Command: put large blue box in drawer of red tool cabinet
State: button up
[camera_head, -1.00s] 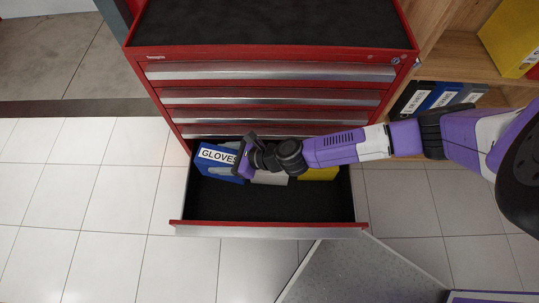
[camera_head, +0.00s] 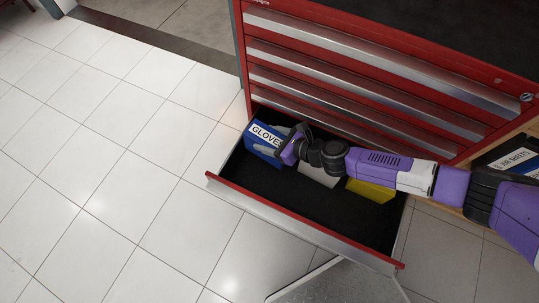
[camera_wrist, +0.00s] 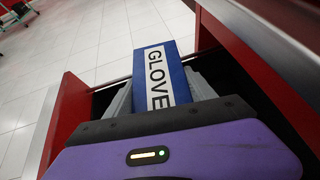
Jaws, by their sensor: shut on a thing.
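The large blue box (camera_head: 264,146), with a white GLOVES label, is in the left back part of the open bottom drawer (camera_head: 292,226) of the red tool cabinet (camera_head: 245,60). My gripper (camera_head: 291,147) is at the box's right side and is shut on it. In the wrist view the blue box (camera_wrist: 162,62) stands between the grey fingers, its label facing up toward the camera. The fingertips are partly hidden, and I cannot tell whether the box touches the drawer floor.
A white item (camera_head: 320,175) and a yellow item (camera_head: 371,190) lie in the drawer to the right, partly under my arm. The drawer's front half is bare. Black binders (camera_head: 510,160) sit on a wooden shelf at right. Tiled floor is clear at left.

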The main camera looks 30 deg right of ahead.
notch_tip(320, 180, down, 10)
jog(key=b, duration=0.5)
jog(key=shift+f, duration=0.25)
jog(key=shift+r, duration=0.1)
jog(key=o, duration=1.7)
jog(key=shift+s+d+r, duration=0.1)
jog(key=p+v, duration=0.4)
jog(key=v, duration=0.7)
jog(key=shift+s+r, duration=0.1)
jog(key=shift+s, duration=0.2)
jog(key=shift+d, duration=0.1)
